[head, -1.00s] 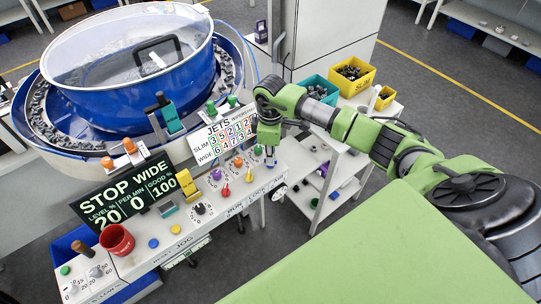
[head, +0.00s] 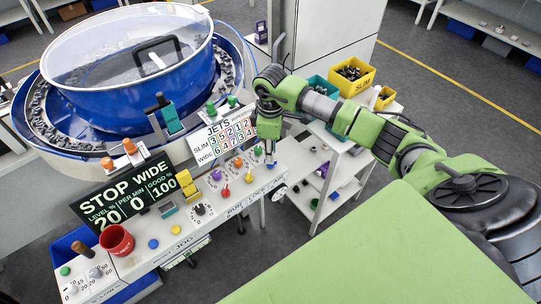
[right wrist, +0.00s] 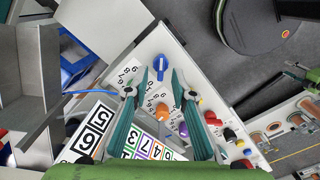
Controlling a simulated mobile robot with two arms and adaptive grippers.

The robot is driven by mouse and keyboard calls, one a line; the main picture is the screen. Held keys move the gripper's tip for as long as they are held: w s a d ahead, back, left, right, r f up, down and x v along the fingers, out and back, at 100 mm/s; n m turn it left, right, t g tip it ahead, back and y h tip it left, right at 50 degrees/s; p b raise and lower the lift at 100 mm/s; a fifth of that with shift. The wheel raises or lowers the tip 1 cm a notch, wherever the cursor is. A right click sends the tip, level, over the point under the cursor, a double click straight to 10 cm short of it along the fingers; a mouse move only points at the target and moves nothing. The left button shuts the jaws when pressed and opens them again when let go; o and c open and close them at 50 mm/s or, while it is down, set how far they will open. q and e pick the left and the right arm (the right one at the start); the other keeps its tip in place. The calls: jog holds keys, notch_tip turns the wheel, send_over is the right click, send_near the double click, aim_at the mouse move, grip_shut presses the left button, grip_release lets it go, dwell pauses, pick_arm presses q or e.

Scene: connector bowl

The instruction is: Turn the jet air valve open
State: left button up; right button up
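A blue pointer knob (right wrist: 160,65) with a printed number scale sits near the end of the white control panel in the right wrist view. I take it to be the jet air valve; no label naming it is readable. It also shows below my right gripper in the head view (head: 271,165). My right gripper (right wrist: 162,78) is open and empty. Its two teal fingers point at the blue knob, with the tips on either side of its near end; contact cannot be told. In the head view the right gripper (head: 269,149) hangs over the panel's right end. My left gripper is not in view.
Orange (head: 238,162) and purple (head: 216,174) knobs sit beside the blue one, with red and yellow pointer knobs in front. A JETS number board (head: 222,138) stands behind. The blue bowl feeder (head: 135,95) is at left. A shelf cart with yellow bins (head: 352,75) stands right.

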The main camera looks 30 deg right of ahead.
notch_tip(320, 180, up, 10)
jog(key=shift+f, duration=0.25)
dwell(0.4)
